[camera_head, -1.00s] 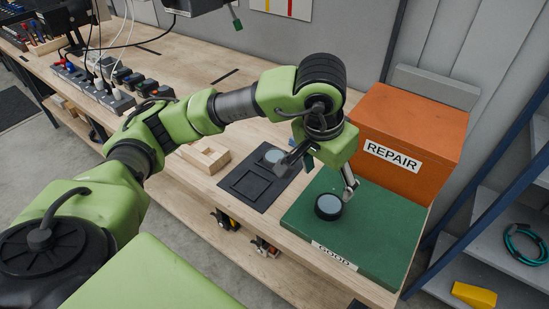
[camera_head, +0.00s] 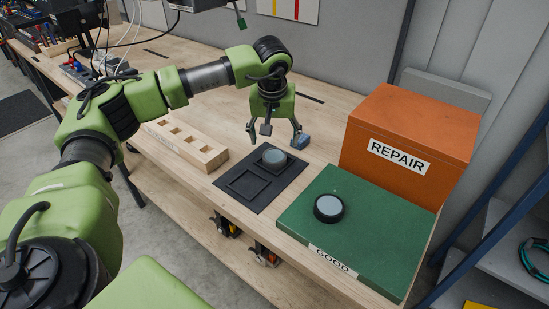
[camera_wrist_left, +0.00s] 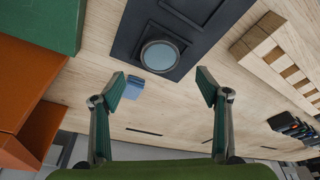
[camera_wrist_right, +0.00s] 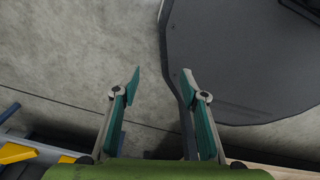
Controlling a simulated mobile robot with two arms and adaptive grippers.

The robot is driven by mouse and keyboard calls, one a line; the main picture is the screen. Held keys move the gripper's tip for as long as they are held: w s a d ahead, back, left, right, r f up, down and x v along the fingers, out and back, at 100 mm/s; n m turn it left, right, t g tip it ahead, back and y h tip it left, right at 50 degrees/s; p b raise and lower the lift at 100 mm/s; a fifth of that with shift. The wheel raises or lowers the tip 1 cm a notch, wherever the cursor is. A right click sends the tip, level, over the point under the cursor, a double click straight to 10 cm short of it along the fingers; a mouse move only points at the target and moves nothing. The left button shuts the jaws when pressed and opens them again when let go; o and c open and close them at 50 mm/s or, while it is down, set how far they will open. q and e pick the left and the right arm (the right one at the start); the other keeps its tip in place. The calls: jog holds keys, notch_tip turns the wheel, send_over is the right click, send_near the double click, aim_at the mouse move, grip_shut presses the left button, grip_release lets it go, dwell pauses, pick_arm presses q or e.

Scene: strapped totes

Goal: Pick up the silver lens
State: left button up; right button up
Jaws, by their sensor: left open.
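The silver lens (camera_head: 273,157), a grey-blue disc with a grey rim, sits in one recess of the black tray (camera_head: 236,207). In the left wrist view the lens (camera_wrist_left: 160,55) lies just beyond the fingertips. My left gripper (camera_head: 275,136) is open and empty, above the tray near the lens, pointing down. Its two fingers stand wide apart in the left wrist view (camera_wrist_left: 160,80). A second, black-rimmed lens (camera_head: 328,208) lies on the green GOOD board (camera_head: 375,245). My right gripper (camera_wrist_right: 162,83) is open and empty over the floor, outside the head view.
An orange REPAIR box (camera_head: 411,140) stands behind the green board. A wooden block with square holes (camera_head: 200,152) lies left of the tray. A small blue object (camera_head: 301,142) sits right behind the lens, close to the left fingers.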

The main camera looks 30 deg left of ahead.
aim_at(275, 155)
pick_arm(q)
jog(key=shift+x, duration=1.2)
jog(key=shift+f+p, duration=0.35)
jog(key=shift+p, duration=0.05)
jog(key=p+x, duration=0.1)
jog(key=x, duration=0.2)
jog(key=shift+w+a+f, duration=0.1)
jog(key=shift+f, duration=0.2)
jog(key=shift+w+f, duration=0.1)
jog(key=shift+f, duration=0.3)
pick_arm(e)
jog(key=shift+a+r, duration=0.25)
jog(key=shift+r, duration=0.9)
pick_arm(q)
jog(key=shift+c, duration=0.3)
jog(key=shift+r, duration=0.1)
jog(key=c, duration=1.3)
pick_arm(e)
jog(key=shift+d, duration=0.1)
